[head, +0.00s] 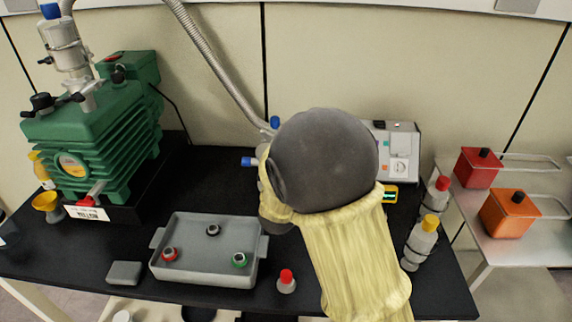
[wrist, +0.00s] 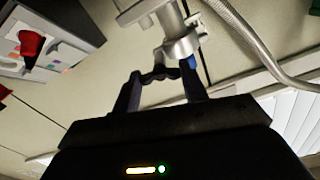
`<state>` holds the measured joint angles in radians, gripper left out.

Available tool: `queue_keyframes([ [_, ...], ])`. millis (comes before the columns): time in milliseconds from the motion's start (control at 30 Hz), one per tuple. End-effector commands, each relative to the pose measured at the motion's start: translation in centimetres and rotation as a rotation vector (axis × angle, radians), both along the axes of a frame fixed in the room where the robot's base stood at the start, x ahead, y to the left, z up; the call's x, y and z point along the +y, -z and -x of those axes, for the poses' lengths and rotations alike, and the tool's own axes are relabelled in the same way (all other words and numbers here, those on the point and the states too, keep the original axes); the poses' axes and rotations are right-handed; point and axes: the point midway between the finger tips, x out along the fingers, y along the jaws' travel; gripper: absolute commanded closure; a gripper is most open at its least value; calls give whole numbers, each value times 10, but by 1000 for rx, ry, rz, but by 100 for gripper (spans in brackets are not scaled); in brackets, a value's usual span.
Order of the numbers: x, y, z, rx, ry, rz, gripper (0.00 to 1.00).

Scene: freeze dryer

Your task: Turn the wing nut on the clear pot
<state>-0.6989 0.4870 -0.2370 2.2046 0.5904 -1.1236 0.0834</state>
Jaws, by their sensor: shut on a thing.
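In the wrist view my gripper (wrist: 160,78) has its two dark fingers closed on a small dark piece, which looks like the wing nut (wrist: 157,72). Just above it is a pale grey clamp ring (wrist: 182,46) around an upright pipe-like fitting. A blue part (wrist: 192,62) shows beside the right finger. In the head view my grey joint and yellow-sleeved arm hide the gripper, the nut and most of the fitting. Blue-ended parts (head: 249,161) stick out left of my arm. I cannot clearly make out the clear pot's body.
A green pump (head: 90,130) with a clamped fitting on top (head: 66,55) stands at left. A grey tray (head: 205,276) with small capped parts sits in front. A ribbed hose (head: 215,65) runs behind. Bottles (head: 422,240) and a white control box (head: 402,150) stand right of my arm.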

Motion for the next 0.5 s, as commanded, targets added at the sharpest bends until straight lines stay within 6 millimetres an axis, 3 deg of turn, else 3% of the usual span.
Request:
queue_keyframes([
  [33, -1, 10, 1, 5, 1, -47, 80],
  [500, -1, 10, 1, -13, 1, -492, 80],
])
